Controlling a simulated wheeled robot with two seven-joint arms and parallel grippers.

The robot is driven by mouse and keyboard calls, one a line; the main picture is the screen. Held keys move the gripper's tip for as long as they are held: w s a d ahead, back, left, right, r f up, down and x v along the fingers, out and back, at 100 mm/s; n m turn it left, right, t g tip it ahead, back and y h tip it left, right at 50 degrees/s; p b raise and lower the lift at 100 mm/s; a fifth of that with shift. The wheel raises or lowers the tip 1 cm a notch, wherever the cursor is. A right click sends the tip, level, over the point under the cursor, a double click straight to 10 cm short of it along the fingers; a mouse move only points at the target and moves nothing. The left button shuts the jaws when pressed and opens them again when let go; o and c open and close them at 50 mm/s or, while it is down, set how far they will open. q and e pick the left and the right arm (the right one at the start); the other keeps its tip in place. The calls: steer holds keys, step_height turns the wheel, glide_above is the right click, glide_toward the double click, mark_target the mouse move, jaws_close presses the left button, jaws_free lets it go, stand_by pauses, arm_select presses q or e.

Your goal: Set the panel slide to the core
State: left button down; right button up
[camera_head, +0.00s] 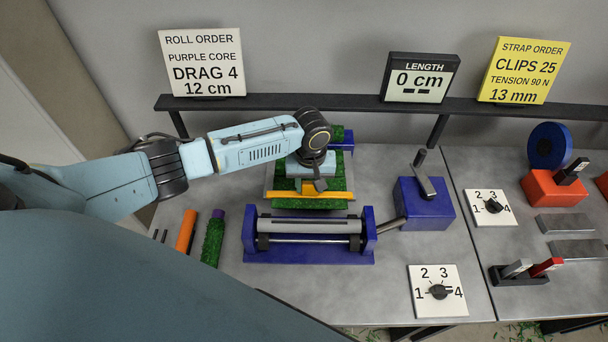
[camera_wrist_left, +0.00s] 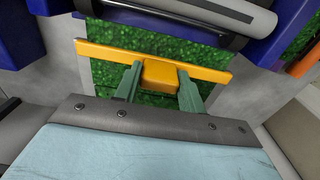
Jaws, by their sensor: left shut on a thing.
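A yellow bar (camera_wrist_left: 105,51) with a raised yellow block (camera_wrist_left: 160,75) lies across a green turf-like sheet (camera_wrist_left: 140,35). The bar also shows in the head view (camera_head: 335,195), just behind a blue roller stand (camera_head: 310,257) with a grey roller (camera_head: 308,226). My left gripper (camera_wrist_left: 159,92) has one finger on each side of the yellow block and is shut on it. In the head view, my left wrist (camera_head: 312,165) hides part of the sheet. My right gripper is not in view.
An orange rod (camera_head: 186,231) and a green turf roll with a purple end (camera_head: 213,240) lie left of the stand. A blue box with a lever (camera_head: 425,204) stands to the right. A dial plate (camera_head: 425,308) is near the front edge. Signs (camera_head: 202,62) stand on the back shelf.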

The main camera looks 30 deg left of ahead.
mark_target(310, 185)
arm_select(q)
steer(key=shift+s+f, duration=0.15)
steer(key=shift+s, duration=0.05)
steer(key=c, duration=1.1)
jaws_free()
steer(key=shift+o, duration=1.3)
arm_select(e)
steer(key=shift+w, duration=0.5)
arm_select(q)
steer(key=shift+w, duration=0.1)
step_height(310, 185, up, 14)
steer(key=shift+f, duration=0.25)
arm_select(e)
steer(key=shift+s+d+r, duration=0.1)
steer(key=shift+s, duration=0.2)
